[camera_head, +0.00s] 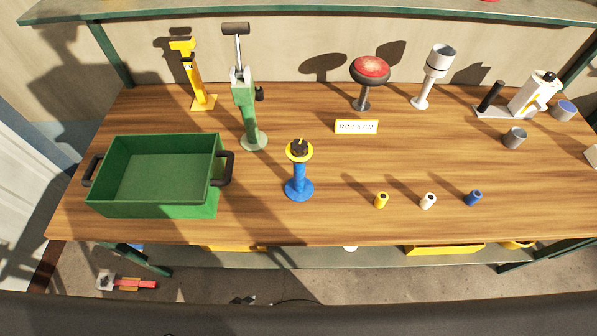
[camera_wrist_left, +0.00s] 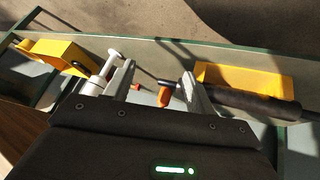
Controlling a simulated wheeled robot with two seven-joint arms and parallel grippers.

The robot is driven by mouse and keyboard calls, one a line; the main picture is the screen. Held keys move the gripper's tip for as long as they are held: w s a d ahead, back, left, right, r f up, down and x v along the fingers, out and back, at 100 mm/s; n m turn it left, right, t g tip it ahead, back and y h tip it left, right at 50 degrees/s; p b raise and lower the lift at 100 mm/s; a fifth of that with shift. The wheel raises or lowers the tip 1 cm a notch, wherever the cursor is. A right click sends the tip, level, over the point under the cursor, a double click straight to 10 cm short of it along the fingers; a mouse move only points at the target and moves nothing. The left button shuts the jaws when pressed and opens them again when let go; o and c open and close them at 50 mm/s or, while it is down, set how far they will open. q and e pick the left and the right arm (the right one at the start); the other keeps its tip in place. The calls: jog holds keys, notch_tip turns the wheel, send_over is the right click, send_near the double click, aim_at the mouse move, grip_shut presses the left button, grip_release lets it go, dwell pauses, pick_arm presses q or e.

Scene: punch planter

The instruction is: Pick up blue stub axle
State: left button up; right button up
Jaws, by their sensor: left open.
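A small blue cylinder, which I take as the blue stub axle (camera_head: 473,198), stands on the wooden table (camera_head: 330,220) near its front edge, right of the middle. A dark opening shows in its top. It stands apart from its neighbours, and no gripper is near it in the head view. My left gripper (camera_wrist_left: 158,88) is open in the left wrist view, its two pale fingers apart over the lower shelf, with no object visibly gripped. I cannot make it out clearly in the head view. The blue stub axle is not in the left wrist view. My right gripper is in neither view.
A white cylinder (camera_head: 428,201) and yellow cylinder (camera_head: 381,200) stand left of the blue one. A blue stand (camera_head: 299,188), green box (camera_head: 150,208) and green tool (camera_head: 247,105) stand further left. Yellow bins (camera_wrist_left: 245,82) sit on the lower shelf.

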pick_arm(q)
jog(key=w+d+r+m+t+h, duration=0.15)
jog(key=w+d+r+h, duration=0.4)
jog(key=d+r, duration=0.55)
jog(key=d+r+m+h, duration=0.2)
jog(key=d+r+h, duration=0.2)
jog(key=d+r, duration=0.55)
jog(key=d+r+m+h, duration=0.1)
jog(key=d+r+h, duration=0.4)
jog(key=r, duration=0.8)
jog(key=n+t+y, duration=0.6)
jog(key=t+y, duration=0.5)
jog(key=y, duration=0.4)
send_near(298, 175)
jog(key=x, duration=1.1)
jog(key=shift+w+f, duration=0.1)
jog(key=shift+w, duration=0.15)
